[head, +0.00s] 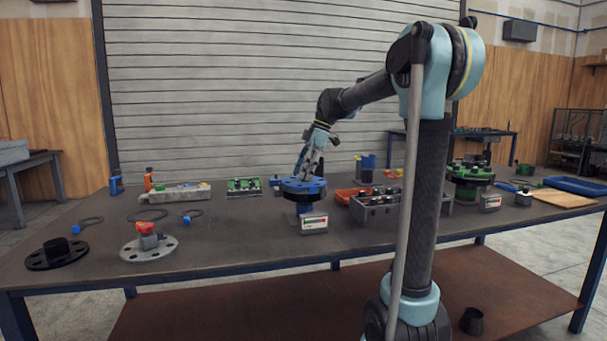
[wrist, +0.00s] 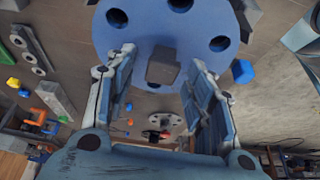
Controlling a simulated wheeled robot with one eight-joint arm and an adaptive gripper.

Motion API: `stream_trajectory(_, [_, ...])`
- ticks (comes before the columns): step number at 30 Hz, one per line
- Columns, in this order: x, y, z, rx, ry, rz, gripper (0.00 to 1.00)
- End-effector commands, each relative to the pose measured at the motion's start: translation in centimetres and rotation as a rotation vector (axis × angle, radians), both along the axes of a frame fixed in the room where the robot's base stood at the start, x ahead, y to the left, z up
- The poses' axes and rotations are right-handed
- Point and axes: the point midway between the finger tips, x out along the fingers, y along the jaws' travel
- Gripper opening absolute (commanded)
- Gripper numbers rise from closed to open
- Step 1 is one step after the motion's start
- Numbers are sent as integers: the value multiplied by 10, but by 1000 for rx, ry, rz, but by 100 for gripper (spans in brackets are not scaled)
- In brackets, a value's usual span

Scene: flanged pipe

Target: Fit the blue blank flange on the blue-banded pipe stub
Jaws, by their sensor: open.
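The blue blank flange (head: 291,183) lies flat on the dark flange of the blue-banded pipe stub (head: 304,208), left of my arm in the head view. In the wrist view the blue flange (wrist: 150,25) fills the top, a disc with several bolt holes and a grey block handle (wrist: 163,66) at its middle. My gripper (head: 308,172) is just above the flange, pointing down. In the wrist view my gripper (wrist: 160,62) is open, with one finger on each side of the handle and gaps visible. The stub is hidden under the disc there, so exact hole alignment cannot be told.
A grey flange with a red-topped handle (head: 148,246) and a black flange (head: 57,254) lie at the left. A small display box (head: 314,223) stands in front of the stub. A grey bin (head: 376,213) and a green flanged stub (head: 467,178) are to the right.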

Motion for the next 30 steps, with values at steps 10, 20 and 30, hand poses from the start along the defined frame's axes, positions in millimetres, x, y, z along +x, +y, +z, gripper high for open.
stream_trajectory(10, [6, -20, 49, 0, 0, -2, 49])
stream_trajectory(20, [12, -39, 97, 1, 2, -1, 49])
stream_trajectory(30, [14, -43, 130, 1, 2, -1, 49])
